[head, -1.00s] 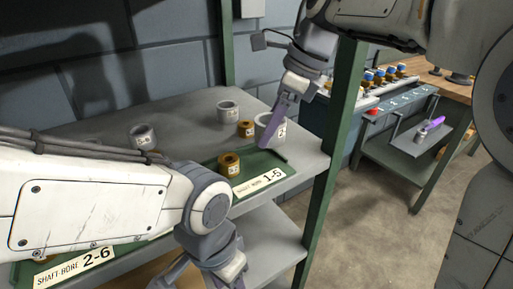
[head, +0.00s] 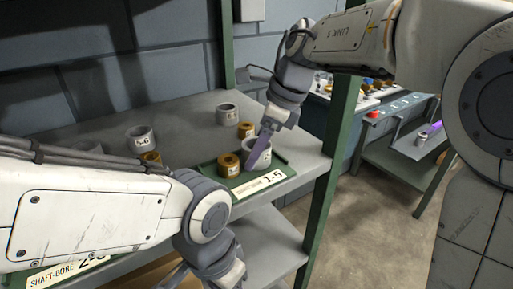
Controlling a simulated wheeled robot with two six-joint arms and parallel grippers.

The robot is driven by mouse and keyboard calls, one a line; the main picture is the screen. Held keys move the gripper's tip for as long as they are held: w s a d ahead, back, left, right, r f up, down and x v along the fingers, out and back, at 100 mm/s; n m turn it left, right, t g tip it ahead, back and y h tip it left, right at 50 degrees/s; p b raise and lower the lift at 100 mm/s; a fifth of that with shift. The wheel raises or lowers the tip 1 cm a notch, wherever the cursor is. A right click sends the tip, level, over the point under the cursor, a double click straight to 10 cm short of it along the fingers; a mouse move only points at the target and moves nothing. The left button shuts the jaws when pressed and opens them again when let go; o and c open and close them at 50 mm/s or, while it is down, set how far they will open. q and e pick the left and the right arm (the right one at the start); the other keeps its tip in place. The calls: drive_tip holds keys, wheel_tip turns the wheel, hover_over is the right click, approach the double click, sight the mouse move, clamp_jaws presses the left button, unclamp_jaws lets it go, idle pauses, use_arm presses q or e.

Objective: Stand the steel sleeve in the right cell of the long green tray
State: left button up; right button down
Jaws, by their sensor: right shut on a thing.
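The steel sleeve (head: 252,146) is a wide grey ring, upright at the right end of the green tray (head: 285,172) marked 1-5. My right gripper (head: 259,153) reaches down from above and is shut on its wall; one purple finger shows in front. I cannot tell whether the sleeve touches the tray floor. A brass bushing (head: 229,166) stands in the tray just left of the sleeve.
Behind the tray on the grey shelf (head: 185,125) stand a grey ring (head: 228,114) and a brass bushing (head: 246,130). Another grey ring (head: 141,139) and brass bushing (head: 151,157) are to the left. A green post (head: 335,165) rises at the right.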

sight(270, 145)
drive_tip(key=shift+c, duration=0.9)
unclamp_jaws()
drive_tip(key=shift+d+r, duration=0.1)
drive_tip(key=shift+r, duration=0.3)
drive_tip(key=p+v, duration=0.2)
drive_tip(key=v, duration=0.5)
drive_tip(key=shift+f, duration=0.1)
